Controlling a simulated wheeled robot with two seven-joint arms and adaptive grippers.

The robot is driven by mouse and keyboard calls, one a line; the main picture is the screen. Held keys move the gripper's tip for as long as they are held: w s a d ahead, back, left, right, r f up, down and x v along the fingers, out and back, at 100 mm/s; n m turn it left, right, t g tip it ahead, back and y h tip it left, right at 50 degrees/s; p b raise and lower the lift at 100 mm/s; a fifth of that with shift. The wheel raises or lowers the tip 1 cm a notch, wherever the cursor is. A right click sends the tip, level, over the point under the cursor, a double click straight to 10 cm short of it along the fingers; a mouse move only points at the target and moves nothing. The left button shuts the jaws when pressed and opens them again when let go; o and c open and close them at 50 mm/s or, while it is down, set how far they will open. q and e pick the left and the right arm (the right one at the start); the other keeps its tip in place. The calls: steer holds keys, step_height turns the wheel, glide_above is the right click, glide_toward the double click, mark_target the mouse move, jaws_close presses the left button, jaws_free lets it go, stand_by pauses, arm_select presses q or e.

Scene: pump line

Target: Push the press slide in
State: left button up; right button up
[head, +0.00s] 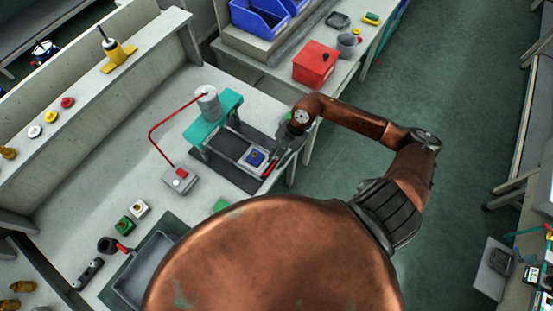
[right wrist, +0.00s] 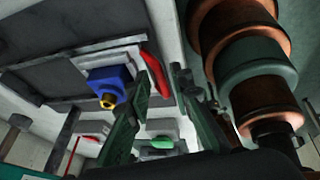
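The press has a teal frame (head: 213,118) with a grey cylinder on top. Its slide (head: 231,147) extends out from under the frame toward the table's right edge. A blue block (head: 256,157) with a yellow centre sits on the slide's outer end; it also shows in the right wrist view (right wrist: 107,84). A red handle (head: 269,167) is at the slide's outer end, also in the right wrist view (right wrist: 154,74). My right gripper (head: 280,156) is beside this end. Contact cannot be told. My left gripper is out of view.
A grey box with a red button (head: 179,179) stands left of the press, joined by a red cable. A grey tray (head: 150,268) and small green and white parts lie nearer. A red box (head: 315,63) stands on the back table.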

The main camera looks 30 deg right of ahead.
jaws_close()
stand_by(0.3)
steer(key=shift+w, duration=0.1)
